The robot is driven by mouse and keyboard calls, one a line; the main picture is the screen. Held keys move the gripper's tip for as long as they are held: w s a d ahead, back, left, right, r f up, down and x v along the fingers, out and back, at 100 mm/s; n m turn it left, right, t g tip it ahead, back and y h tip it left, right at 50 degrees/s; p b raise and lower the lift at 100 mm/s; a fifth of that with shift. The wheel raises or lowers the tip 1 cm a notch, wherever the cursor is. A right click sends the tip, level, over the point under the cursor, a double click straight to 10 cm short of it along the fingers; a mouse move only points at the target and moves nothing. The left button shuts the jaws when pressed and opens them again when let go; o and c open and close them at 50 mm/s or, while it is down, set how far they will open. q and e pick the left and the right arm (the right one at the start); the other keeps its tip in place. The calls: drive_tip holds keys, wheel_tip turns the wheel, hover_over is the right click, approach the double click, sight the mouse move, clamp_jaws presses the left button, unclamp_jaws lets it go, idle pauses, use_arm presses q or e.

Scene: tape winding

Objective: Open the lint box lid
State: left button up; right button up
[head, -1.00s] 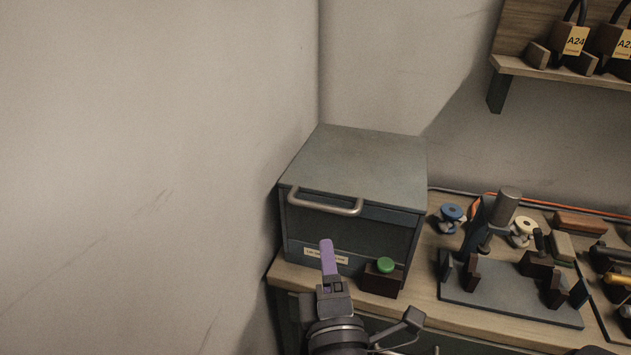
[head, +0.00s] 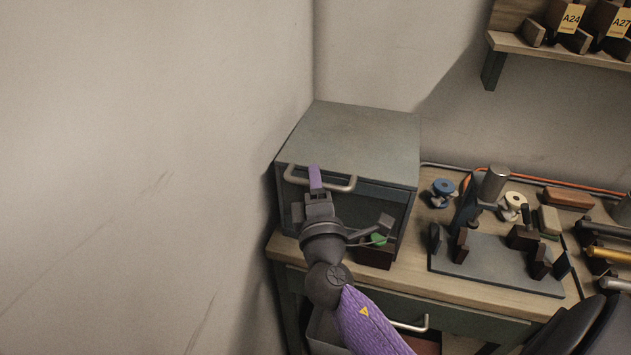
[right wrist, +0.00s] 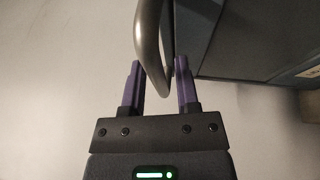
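The lint box (head: 384,205) is a grey-blue metal box at the back left corner of the workbench. Its flat lid (head: 352,137) is shut. A metal bar handle (head: 338,186) runs along the lid's front edge. My right gripper (head: 315,174) is at the left part of this handle, with purple fingers. In the right wrist view my right gripper (right wrist: 159,72) is open, and the curved handle (right wrist: 148,35) passes between its two fingers, with gaps visible. My right arm hides part of the box front. My left gripper is not in view.
A dark block with a green button (head: 379,240) stands just before the box, close to my right wrist. A fixture plate (head: 490,272) with posts, a blue spool (head: 443,187) and a cream spool (head: 514,200) are to the right. The wall is close on the left.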

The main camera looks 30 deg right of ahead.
clamp_jaws()
idle(1.2)
